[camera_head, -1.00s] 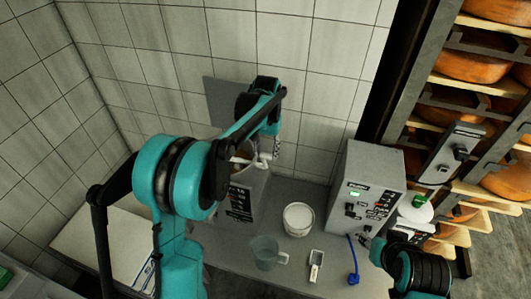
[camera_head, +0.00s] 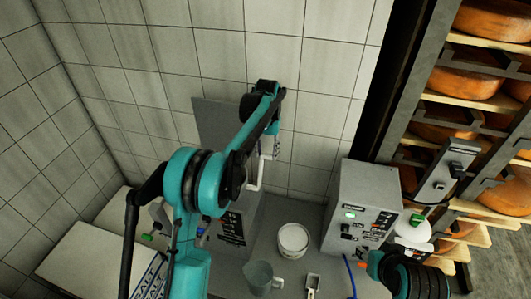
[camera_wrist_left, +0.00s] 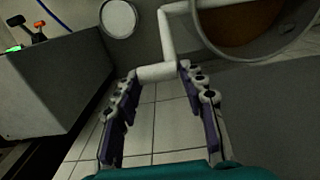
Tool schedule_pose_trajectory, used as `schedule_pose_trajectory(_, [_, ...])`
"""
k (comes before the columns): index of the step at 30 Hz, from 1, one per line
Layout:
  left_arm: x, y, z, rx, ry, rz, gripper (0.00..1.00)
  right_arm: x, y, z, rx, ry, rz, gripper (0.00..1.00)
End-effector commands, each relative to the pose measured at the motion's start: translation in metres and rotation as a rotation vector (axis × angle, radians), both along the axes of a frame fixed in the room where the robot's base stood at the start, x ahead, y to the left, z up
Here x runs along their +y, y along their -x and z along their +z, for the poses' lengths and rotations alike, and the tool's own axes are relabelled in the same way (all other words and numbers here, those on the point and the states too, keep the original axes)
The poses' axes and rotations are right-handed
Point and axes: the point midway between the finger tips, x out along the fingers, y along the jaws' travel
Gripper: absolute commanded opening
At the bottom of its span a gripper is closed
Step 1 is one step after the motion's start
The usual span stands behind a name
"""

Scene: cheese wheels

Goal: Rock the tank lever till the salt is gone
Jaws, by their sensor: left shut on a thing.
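My left gripper (camera_head: 266,150) reaches down over the tank and is shut on the pale lever. In the left wrist view the lever's crossbar (camera_wrist_left: 157,72) lies between the fingertips, and its bent arm runs up to the right. Part of the lever (camera_head: 254,187) also shows below the gripper in the head view. The grey tank (camera_head: 234,228), with a dark label, is partly hidden by my left arm. A round opening with brown contents (camera_wrist_left: 240,25) shows in the wrist view. Whether salt lies inside cannot be told. My right arm is at lower right; its gripper does not show.
A white tub (camera_head: 293,239) stands right of the tank, with a clear jug (camera_head: 260,277) and a scoop (camera_head: 312,284) in front. A grey control box (camera_head: 358,210) is farther right, beside racks of cheese wheels (camera_head: 490,65). A salt bag (camera_head: 152,279) lies at lower left.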

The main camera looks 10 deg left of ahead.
Motion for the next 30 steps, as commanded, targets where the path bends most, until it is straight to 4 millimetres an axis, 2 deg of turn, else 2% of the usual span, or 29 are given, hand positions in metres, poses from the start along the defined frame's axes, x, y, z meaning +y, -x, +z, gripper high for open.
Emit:
schedule_pose_trajectory(6, [-0.0031,-0.0086,-0.0060,-0.013,0.004,-0.002,0.00,0.0000,0.0001,-0.0021,0.000,0.000,0.000,0.40])
schedule_pose_trajectory(22, [-0.0028,-0.0102,-0.0083,-0.013,0.003,-0.002,0.00,0.0000,0.0001,-0.0025,0.000,0.000,0.000,0.40])
schedule_pose_trajectory(23, [-0.0028,-0.0102,-0.0083,-0.013,0.003,-0.002,0.39,0.0000,0.0001,-0.0026,0.000,0.000,0.000,0.40])
schedule_pose_trajectory(25, [-0.0025,-0.0099,-0.0082,-0.012,0.003,-0.002,0.58,0.0000,0.0001,-0.0026,0.000,0.000,0.000,0.40])
schedule_pose_trajectory(30, [-0.0016,-0.0090,-0.0076,-0.010,0.002,-0.001,0.59,0.0000,0.0000,-0.0024,0.000,0.000,0.000,0.40])
